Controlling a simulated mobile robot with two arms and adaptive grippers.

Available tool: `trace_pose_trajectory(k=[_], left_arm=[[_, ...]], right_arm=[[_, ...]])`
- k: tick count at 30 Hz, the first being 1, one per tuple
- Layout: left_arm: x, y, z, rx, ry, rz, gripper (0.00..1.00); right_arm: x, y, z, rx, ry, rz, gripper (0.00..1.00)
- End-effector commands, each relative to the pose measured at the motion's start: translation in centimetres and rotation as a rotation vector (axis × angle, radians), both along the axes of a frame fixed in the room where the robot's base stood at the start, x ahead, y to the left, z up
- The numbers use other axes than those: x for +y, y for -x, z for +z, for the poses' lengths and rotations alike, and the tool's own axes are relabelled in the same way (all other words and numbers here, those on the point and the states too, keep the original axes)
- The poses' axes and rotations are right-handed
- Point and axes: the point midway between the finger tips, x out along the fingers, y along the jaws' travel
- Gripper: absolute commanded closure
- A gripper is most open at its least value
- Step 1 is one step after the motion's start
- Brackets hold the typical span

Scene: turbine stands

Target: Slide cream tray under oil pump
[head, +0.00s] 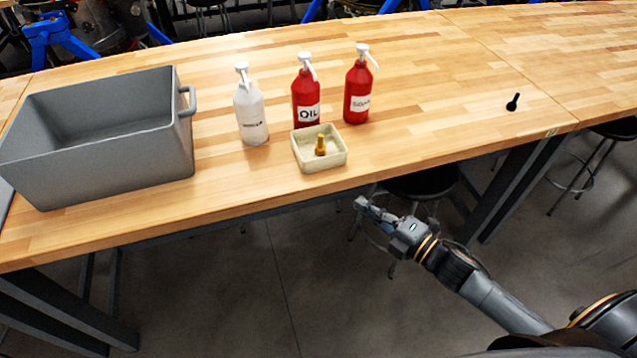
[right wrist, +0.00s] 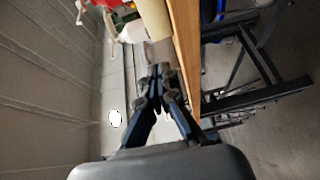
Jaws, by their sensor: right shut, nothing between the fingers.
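The cream tray (head: 320,162) sits on the wooden table directly in front of the oil pump, with a brass-coloured fitting (head: 320,146) standing in it. The oil pump (head: 306,95) is a red bottle with a white pump head and an "OIL" label; the tray hides its base. My right gripper (head: 363,204) is shut and empty, off the table's front edge, to the right of and nearer than the tray. In the right wrist view its fingers (right wrist: 158,78) meet, with part of the tray (right wrist: 153,18) at the top. My left gripper is not in view.
A white pump bottle (head: 251,115) stands left of the oil pump and another red pump bottle (head: 357,92) right of it. A large grey bin (head: 110,150) fills the table's left. A small black bolt (head: 512,102) lies far right. The table between is clear.

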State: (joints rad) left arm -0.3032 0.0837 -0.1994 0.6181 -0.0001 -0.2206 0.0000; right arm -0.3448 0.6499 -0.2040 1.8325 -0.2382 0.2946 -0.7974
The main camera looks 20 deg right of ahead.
Motion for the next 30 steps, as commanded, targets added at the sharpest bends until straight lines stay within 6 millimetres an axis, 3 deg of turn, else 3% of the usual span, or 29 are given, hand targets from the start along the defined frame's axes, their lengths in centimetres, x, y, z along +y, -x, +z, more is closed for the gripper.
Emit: trace_pose_trajectory(k=[3, 8, 21, 30], left_arm=[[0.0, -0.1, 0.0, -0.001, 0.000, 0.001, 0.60], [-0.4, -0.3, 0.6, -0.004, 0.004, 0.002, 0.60], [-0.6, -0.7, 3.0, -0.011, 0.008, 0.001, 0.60], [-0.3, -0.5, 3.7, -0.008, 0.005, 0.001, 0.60]], right_arm=[[0.7, 0.1, 1.2, -0.042, 0.021, 0.033, 1.00], [1.6, -1.2, 1.4, -0.043, 0.019, 0.032, 1.00], [6.0, -8.4, 1.5, -0.041, 0.016, 0.030, 1.00], [5.1, -11.6, 1.2, -0.038, 0.018, 0.030, 1.00]])
